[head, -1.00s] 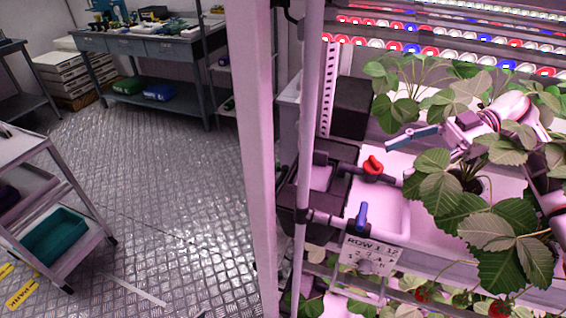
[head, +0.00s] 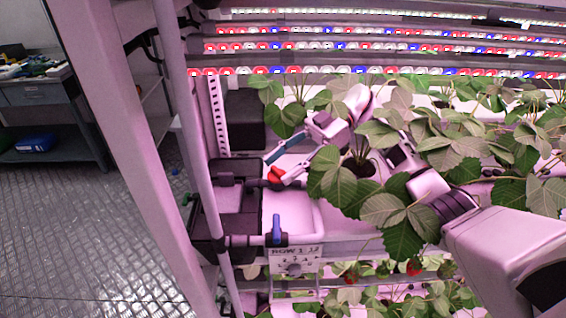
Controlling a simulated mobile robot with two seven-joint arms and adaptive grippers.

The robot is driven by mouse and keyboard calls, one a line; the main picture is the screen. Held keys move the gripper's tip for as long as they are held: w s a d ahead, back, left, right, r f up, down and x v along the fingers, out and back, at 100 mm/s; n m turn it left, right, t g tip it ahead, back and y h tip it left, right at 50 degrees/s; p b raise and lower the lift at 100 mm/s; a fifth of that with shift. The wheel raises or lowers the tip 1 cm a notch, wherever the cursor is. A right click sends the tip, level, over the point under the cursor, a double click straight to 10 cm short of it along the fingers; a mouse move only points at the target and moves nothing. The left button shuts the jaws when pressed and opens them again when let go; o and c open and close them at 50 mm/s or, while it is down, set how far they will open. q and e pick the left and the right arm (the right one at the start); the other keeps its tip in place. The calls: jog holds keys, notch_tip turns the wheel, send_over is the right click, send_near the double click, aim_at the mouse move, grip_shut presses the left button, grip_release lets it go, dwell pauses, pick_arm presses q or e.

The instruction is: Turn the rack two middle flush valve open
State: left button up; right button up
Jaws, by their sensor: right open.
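A valve with a red handle (head: 275,175) sits on a dark pipe at the left end of the white growing tray. A second valve with a blue handle (head: 277,229) is below it, its handle upright, on a pipe along the front. I cannot tell from the frame which is labelled as the flush valve. My right gripper (head: 279,167) is open and empty. Its fingers, one with a blue-grey face, point left and down at the red handle, which shows close to the fingertips. Contact cannot be told. Leaves partly hide my right arm. My left gripper is not in view.
A white label plate (head: 295,260) hangs under the blue valve. Dark tanks (head: 226,213) stand left of the valves, behind a rack post (head: 205,170). Strawberry plants (head: 345,185) crowd the right side. Open metal floor (head: 90,235) lies left.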

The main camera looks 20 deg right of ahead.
jog(key=c, duration=1.1)
